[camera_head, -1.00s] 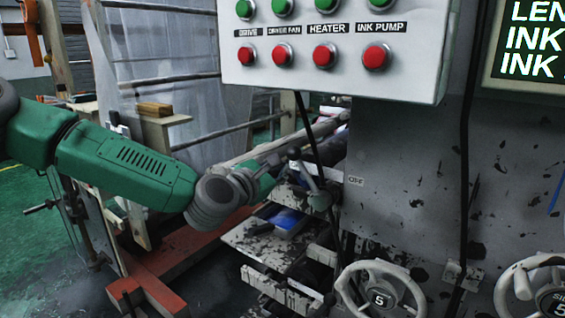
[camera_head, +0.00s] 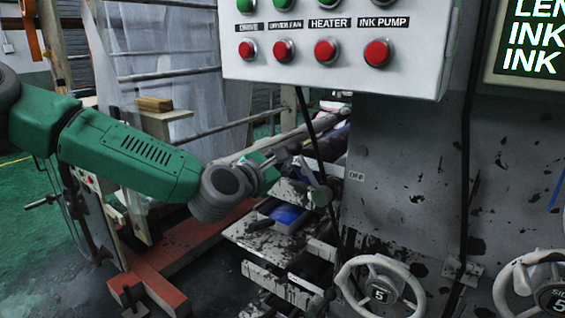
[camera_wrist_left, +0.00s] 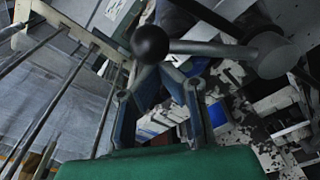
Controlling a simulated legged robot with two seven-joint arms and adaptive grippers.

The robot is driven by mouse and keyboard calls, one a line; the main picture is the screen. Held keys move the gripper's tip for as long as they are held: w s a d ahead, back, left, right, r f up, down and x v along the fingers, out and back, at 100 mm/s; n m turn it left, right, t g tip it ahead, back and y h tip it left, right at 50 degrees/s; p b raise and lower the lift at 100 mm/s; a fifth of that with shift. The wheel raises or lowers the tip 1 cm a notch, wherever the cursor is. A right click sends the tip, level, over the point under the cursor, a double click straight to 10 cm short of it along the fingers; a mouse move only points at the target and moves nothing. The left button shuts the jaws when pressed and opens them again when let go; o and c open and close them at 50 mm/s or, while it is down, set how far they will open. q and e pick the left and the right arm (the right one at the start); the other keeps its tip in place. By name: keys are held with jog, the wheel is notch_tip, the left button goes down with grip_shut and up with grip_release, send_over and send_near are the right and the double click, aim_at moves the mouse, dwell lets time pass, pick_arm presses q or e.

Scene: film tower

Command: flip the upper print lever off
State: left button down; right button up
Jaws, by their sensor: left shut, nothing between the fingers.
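The upper print lever has a dark ball knob (camera_wrist_left: 150,44) on a grey metal arm that runs right to a round hub (camera_wrist_left: 271,54) in the left wrist view. In the head view the lever (camera_head: 313,176) sits small on the printer's side, left of an OFF label (camera_head: 356,176). My left gripper (camera_head: 284,160) is beside the lever's upper end. In the left wrist view its fingers (camera_wrist_left: 160,82) are shut and empty, just below the knob in the picture. I cannot tell whether they touch it. My right gripper is not in view.
A control box (camera_head: 340,45) with green and red buttons overhangs the lever area. A black cable (camera_head: 308,118) hangs close to the gripper. Handwheels (camera_head: 380,295) stand lower right. A blue-filled tray (camera_head: 285,216) lies under the lever. A wooden frame stands at left.

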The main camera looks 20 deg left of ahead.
pick_arm(q)
jog(key=shift+d+r, duration=0.15)
jog(key=shift+s+d+r+m, duration=0.25)
jog(key=shift+d+r+m, duration=0.35)
jog(key=shift+m, duration=0.2)
jog(key=s+d+r+m+t+b, duration=0.1)
jog(key=s+d+r+m, duration=0.1)
jog(key=d+m, duration=0.6)
jog(key=shift+s+d+m, duration=0.35)
jog(key=shift+s+m, duration=0.2)
jog(key=shift+m, duration=0.15)
jog(key=shift+a, duration=0.1)
